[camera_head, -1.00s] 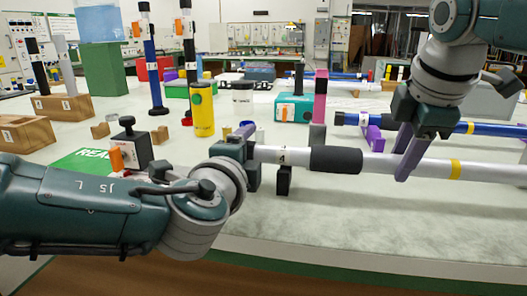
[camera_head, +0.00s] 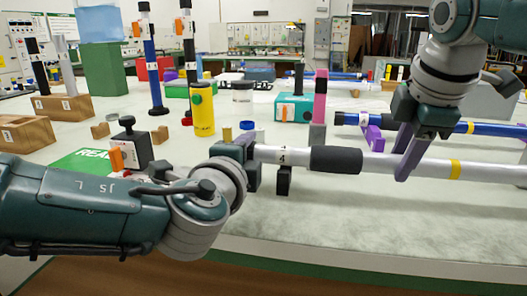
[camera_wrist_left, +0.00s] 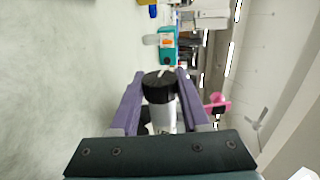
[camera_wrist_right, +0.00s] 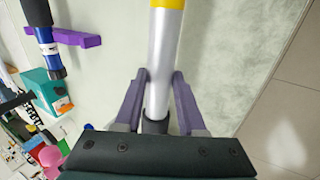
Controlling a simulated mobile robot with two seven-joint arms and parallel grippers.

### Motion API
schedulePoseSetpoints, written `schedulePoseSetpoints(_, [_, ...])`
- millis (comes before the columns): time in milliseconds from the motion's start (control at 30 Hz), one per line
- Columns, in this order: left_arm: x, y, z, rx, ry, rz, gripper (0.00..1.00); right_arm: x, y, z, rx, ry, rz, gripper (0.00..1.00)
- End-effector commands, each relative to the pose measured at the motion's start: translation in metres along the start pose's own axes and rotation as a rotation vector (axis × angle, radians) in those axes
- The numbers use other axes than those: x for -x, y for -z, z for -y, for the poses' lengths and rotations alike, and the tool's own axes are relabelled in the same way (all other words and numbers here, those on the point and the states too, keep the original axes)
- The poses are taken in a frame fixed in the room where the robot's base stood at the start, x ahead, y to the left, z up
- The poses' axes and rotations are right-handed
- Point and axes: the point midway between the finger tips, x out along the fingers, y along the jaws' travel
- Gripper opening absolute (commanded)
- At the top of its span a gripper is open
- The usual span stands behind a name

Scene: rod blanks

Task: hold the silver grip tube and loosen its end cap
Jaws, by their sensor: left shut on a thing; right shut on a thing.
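The silver grip tube (camera_head: 430,165) lies level above the table. It has a black grip sleeve (camera_head: 336,160), a yellow band (camera_head: 456,169) and a numbered label (camera_head: 283,155). My right gripper (camera_head: 407,152) comes from above and is shut on the tube just right of the sleeve. The right wrist view shows the tube (camera_wrist_right: 164,50) between its purple fingers.
A black stand (camera_head: 284,181) is under the tube's left part. A blue tube (camera_head: 480,128) lies behind on purple supports (camera_head: 374,138). A yellow cylinder (camera_head: 203,112), a teal box (camera_head: 294,108) and a black block (camera_head: 132,148) stand behind. The table's front is clear.

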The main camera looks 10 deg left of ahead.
Motion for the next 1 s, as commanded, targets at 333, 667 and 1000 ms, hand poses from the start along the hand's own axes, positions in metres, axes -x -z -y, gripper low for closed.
schedulePoseSetpoints(333, [0.0,-0.0019,-0.0022,0.004,-0.073,0.012,0.0,0.0004,0.0,-0.0005,-0.001,-0.001,0.0,0.0])
schedulePoseSetpoints(667, [-0.0011,-0.0022,0.0014,0.007,-0.297,0.01,0.0,0.0004,-0.0002,-0.0005,-0.001,-0.001,0.0,0.0])
schedulePoseSetpoints(1000, [-0.0014,-0.0021,0.0011,0.002,-0.538,0.01,0.0,0.0,-0.0012,-0.0002,-0.001,0.0,0.003,0.0])
